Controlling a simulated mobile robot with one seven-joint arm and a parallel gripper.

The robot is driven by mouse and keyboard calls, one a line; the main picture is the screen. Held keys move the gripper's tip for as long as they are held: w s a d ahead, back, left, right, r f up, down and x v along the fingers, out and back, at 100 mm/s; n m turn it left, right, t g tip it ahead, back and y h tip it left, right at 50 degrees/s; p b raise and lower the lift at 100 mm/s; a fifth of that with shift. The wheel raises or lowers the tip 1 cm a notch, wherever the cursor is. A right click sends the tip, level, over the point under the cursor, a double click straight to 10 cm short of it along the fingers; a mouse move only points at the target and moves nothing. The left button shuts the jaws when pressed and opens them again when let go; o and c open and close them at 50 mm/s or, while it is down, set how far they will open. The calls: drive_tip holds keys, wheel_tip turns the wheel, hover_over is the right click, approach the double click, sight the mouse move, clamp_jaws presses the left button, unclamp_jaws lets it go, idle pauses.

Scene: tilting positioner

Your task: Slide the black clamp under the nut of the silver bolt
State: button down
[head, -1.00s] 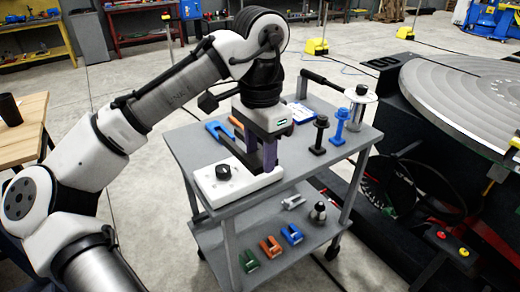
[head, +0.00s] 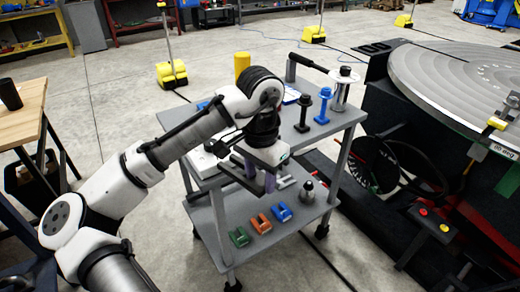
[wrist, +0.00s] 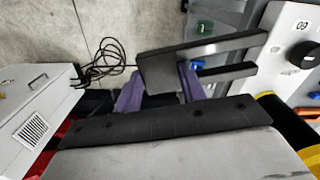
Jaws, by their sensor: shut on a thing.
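My gripper (head: 258,177) is shut on the black clamp, with its purple fingers pointing down in front of the cart's near edge. In the wrist view, the black clamp (wrist: 158,72) sits between the purple fingers, its two prongs reaching to the right. The clamp is well apart from the bolt.
A black bolt (head: 303,112) and a blue bolt (head: 323,106) stand left of the silver bolt. A black-handled lever (head: 308,63) is behind them. Green (head: 239,237), orange (head: 261,223) and blue (head: 282,212) clamps lie on the lower shelf. The round positioner table (head: 460,85) is right.

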drive_tip(key=w+f+n, duration=0.2)
drive_tip(key=f, duration=1.1)
drive_tip(key=w+f+n, duration=0.2)
drive_tip(key=f+n, duration=0.1)
drive_tip(key=f, duration=1)
drive_tip(key=w+d+f+n, duration=0.1)
drive_tip(key=w+f+n, duration=0.1)
drive_tip(key=f, duration=1.2)
drive_tip(key=shift+w+n, duration=0.3)
drive_tip(key=shift+n, duration=0.4)
